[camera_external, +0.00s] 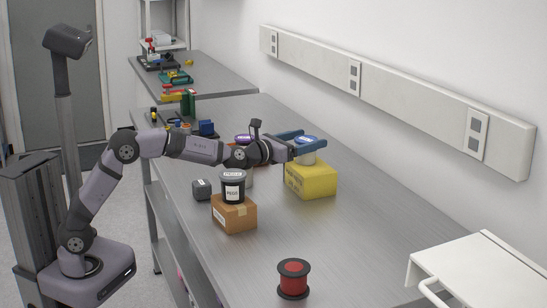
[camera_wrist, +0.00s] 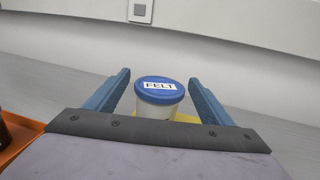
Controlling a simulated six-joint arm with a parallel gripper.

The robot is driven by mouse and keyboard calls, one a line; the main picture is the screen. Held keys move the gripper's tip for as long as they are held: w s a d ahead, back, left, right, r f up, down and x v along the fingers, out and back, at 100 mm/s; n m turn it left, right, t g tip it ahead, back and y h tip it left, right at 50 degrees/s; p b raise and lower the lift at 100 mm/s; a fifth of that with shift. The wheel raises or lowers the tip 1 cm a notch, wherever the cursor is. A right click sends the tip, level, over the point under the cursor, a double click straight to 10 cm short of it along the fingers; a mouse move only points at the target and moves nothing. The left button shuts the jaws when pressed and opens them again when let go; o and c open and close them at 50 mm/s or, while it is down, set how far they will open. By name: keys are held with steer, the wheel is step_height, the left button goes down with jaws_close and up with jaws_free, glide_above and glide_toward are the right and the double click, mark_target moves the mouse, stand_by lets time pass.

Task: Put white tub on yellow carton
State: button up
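The white tub, with a blue lid reading FELT in the wrist view (camera_wrist: 159,103), is upright on top of the yellow carton (camera_external: 311,182); it also shows in the external view (camera_external: 306,158). A sliver of yellow carton shows beside the tub in the wrist view (camera_wrist: 186,118). My gripper (camera_wrist: 160,77) is open, with one blue finger on each side of the tub and a visible gap at both sides. In the external view my gripper (camera_external: 306,140) reaches over the carton at lid height and partly covers the tub.
A black jar (camera_external: 233,190) stands on a brown carton (camera_external: 234,214) nearer the front, with a dark grey block (camera_external: 202,190) beside it. A purple-lidded container (camera_external: 244,139) is partly behind my arm. A red spool (camera_external: 293,279) stands in front. The bench right of the yellow carton is clear.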

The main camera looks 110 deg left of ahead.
steer(key=shift+r, duration=0.15)
steer(key=b+v, duration=0.3)
steer(key=v, duration=0.9)
stand_by(0.6)
